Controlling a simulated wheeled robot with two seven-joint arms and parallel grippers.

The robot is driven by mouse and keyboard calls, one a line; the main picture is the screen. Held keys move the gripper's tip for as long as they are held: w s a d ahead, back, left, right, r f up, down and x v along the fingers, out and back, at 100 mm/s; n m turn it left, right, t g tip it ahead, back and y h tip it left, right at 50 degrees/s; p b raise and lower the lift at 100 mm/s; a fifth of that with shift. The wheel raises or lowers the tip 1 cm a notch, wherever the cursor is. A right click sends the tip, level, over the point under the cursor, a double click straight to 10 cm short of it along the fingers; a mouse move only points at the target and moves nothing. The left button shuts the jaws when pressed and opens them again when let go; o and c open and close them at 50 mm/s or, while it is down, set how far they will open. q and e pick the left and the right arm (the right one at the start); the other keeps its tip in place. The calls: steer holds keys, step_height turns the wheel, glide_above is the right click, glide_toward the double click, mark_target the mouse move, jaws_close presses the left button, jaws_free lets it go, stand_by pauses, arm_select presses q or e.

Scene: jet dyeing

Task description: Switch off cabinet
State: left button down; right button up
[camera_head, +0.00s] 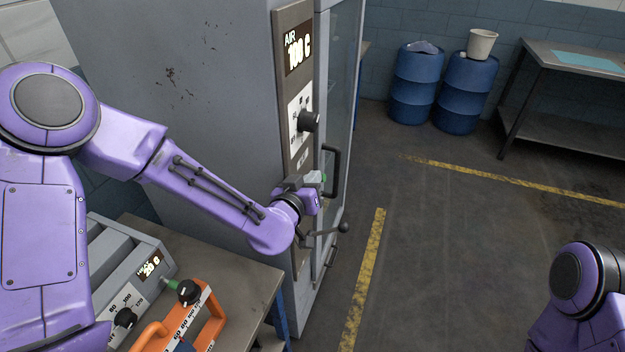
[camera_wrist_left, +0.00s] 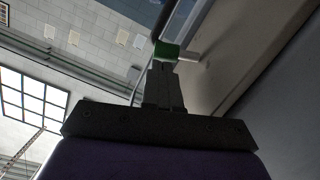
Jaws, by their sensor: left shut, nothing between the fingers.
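The cabinet (camera_head: 190,90) is a tall grey metal unit with a control panel on its front edge. The panel has a lit display (camera_head: 298,48) marked AIR, reading roughly 108 C, and a black knob (camera_head: 308,121) below it. A green switch (camera_head: 323,177) sits lower on the panel; a green part (camera_wrist_left: 166,52) also shows in the left wrist view. My left gripper (camera_head: 304,183) is shut and empty, its tips right at the green switch. In the left wrist view the fingertips (camera_wrist_left: 162,68) reach the green part; I cannot tell whether they touch. My right gripper is out of view.
A black door handle (camera_head: 332,172) and a lever (camera_head: 335,229) stand out close to my left gripper. A bench with a grey device (camera_head: 125,295) and an orange device (camera_head: 185,325) lies below my left arm. Blue barrels (camera_head: 415,85) and a table (camera_head: 570,62) stand far back.

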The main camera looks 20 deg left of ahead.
arm_select(q)
steer(key=shift+d+f+m+y, duration=0.3)
steer(key=shift+d+f+m, duration=0.1)
steer(key=shift+m, duration=0.4)
steer(key=shift+d+f+m+y+b, duration=0.25)
steer(key=shift+f+m, duration=0.2)
steer(key=shift+m, duration=0.4)
steer(key=shift+d+f+m+y+b, duration=0.1)
steer(key=shift+f+m+y, duration=0.25)
steer(key=shift+m, duration=0.5)
steer(key=shift+f, duration=0.1)
steer(key=s+d+r+p, duration=0.1)
steer(key=s+r+p, duration=0.4)
steer(key=s, duration=0.7)
steer(key=shift+p, duration=1.25)
steer(key=shift+d, duration=0.1)
